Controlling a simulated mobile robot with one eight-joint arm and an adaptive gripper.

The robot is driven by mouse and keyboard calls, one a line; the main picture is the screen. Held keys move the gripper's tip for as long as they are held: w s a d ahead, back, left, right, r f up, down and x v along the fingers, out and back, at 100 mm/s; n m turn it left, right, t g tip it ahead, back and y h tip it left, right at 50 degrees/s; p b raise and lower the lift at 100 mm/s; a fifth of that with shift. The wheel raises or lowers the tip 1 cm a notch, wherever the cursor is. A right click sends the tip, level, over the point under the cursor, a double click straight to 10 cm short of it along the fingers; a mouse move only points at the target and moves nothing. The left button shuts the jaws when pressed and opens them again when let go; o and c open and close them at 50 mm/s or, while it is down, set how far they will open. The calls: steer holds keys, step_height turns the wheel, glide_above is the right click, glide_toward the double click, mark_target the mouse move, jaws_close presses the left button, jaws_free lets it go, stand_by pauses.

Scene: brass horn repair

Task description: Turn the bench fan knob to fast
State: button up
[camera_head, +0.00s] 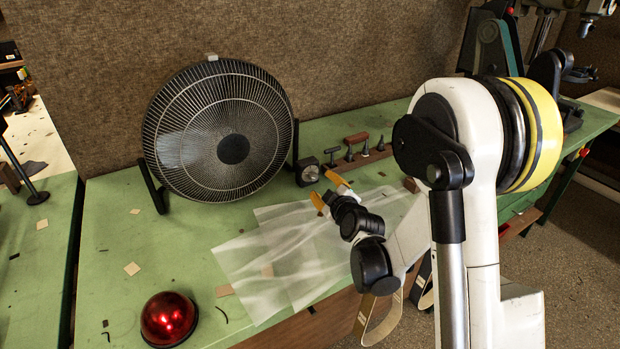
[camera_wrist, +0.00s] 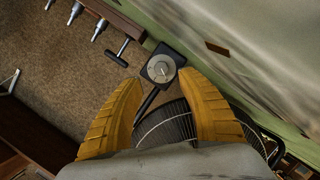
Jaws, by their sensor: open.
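The bench fan (camera_head: 215,130) stands on the green bench against the brown partition, its round wire grille facing forward. A small dark box with a round pale dial knob (camera_head: 311,173) sits just right of the fan's foot. In the wrist view, the knob (camera_wrist: 161,69) lies beyond and between the fingertips, on its dark square box. My gripper (camera_head: 333,190) has orange fingers, spread open and empty, in front of the knob box and apart from it. It also shows in the wrist view (camera_wrist: 168,85). Part of the fan grille (camera_wrist: 172,125) shows between the fingers.
A rack of several small tools (camera_head: 357,150) stands right of the knob box. Translucent sheets (camera_head: 290,250) lie on the bench under my gripper. A red dome (camera_head: 169,318) sits at the front left. The bench's left part is mostly clear.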

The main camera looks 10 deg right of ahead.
mark_target(315, 178)
steer(key=b+x, duration=0.2)
steer(key=x, duration=0.6)
steer(key=shift+s+a, duration=0.1)
jaws_close()
